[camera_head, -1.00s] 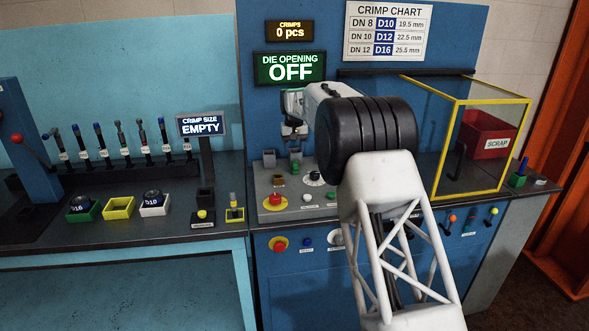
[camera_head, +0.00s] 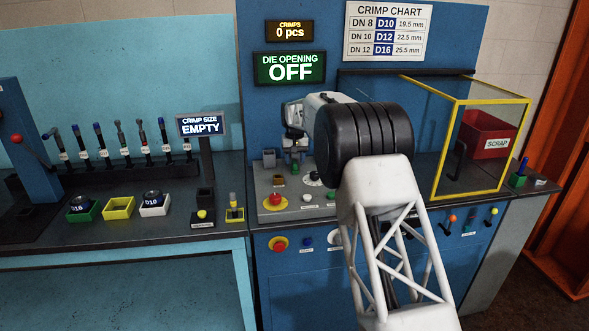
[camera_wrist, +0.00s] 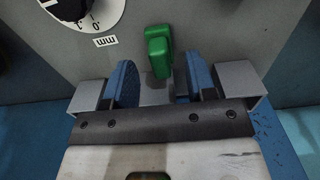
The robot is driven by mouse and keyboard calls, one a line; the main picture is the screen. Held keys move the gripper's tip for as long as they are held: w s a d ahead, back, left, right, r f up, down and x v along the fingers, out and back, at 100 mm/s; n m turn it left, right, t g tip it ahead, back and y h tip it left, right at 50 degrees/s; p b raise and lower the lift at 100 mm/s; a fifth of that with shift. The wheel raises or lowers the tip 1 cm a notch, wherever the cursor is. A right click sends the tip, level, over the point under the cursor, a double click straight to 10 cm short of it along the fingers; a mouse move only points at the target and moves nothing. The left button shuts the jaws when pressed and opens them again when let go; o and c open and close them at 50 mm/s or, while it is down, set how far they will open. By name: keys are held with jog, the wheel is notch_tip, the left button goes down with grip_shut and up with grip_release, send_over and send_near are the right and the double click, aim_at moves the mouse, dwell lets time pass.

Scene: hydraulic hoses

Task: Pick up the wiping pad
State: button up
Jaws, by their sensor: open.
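In the head view my gripper (camera_head: 294,146) points down over the grey control panel (camera_head: 276,187). My forearm hides part of that panel.
A dial (camera_wrist: 85,10) is on the panel close to the left finger. A red button (camera_head: 276,199) sits at the panel's front left. A yellow-framed guard (camera_head: 462,101) and red scrap bin (camera_head: 487,138) stand right. Coloured trays (camera_head: 118,210) are at left.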

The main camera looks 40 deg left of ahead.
jog(key=shift+f, duration=1.4)
grip_shut()
jog(key=shift+r, duration=0.15)
jog(key=shift+r, duration=1.7)
jog(key=shift+s+d+r, duration=0.25)
jog(key=shift+s+d, duration=1.6)
jog(key=shift+s, duration=0.05)
jog(key=shift+s+d+r, duration=0.2)
jog(key=shift+s+d, duration=1.7)
jog(key=shift+s+d+r, duration=0.25)
jog(key=shift+s+d, duration=1.6)
jog(key=shift+s, duration=0.05)
